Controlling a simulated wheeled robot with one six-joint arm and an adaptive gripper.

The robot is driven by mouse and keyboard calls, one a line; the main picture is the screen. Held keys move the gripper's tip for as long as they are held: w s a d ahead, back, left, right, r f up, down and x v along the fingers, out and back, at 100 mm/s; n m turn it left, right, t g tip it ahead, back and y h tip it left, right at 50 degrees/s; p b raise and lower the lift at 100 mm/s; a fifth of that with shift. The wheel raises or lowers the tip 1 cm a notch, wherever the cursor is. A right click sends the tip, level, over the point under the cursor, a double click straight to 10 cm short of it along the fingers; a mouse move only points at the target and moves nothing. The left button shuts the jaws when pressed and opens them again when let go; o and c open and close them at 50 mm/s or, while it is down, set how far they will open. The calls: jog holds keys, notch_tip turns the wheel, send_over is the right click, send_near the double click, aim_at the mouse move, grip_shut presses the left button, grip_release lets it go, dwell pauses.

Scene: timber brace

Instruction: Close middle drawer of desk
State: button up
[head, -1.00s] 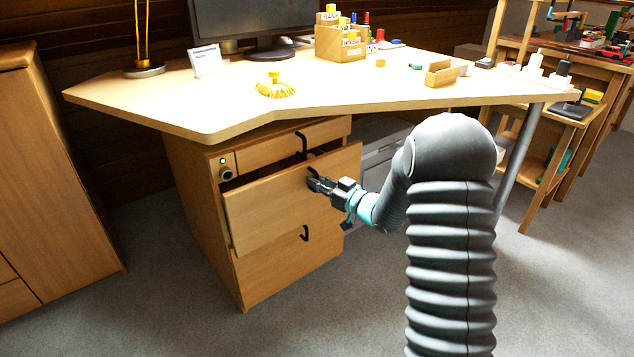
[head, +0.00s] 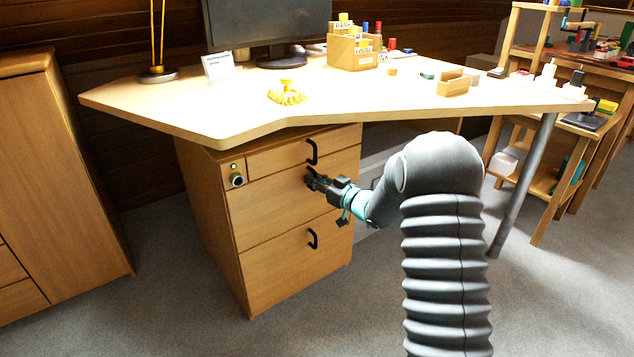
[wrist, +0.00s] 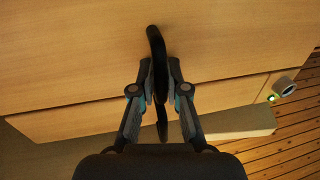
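The desk (head: 200,115) has a wooden drawer unit under its top. Its middle drawer (head: 262,212) looks flush with the top drawer (head: 279,157) and the bottom drawer (head: 285,272); no open gap shows around it. My gripper (head: 313,181) is at the middle drawer's black handle, which it partly hides in the head view. In the wrist view, the handle (wrist: 155,42) runs between the two fingers of my gripper (wrist: 160,80), which are closed in on it from both sides. The drawer front (wrist: 70,50) fills much of that view.
A round lock with a green light (head: 236,180) sits left of the top drawer. A wooden cabinet (head: 55,180) stands at the left. The desk's metal leg (head: 525,185) is right of my arm. Open carpet (head: 400,290) lies in front of the unit.

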jog(key=o, duration=0.3)
jog(key=shift+a, duration=0.1)
jog(key=shift+s+d, duration=0.15)
jog(key=shift+d, duration=0.2)
jog(key=v, duration=1.1)
jog(key=shift+s+d, duration=0.1)
jog(key=shift+s, duration=0.05)
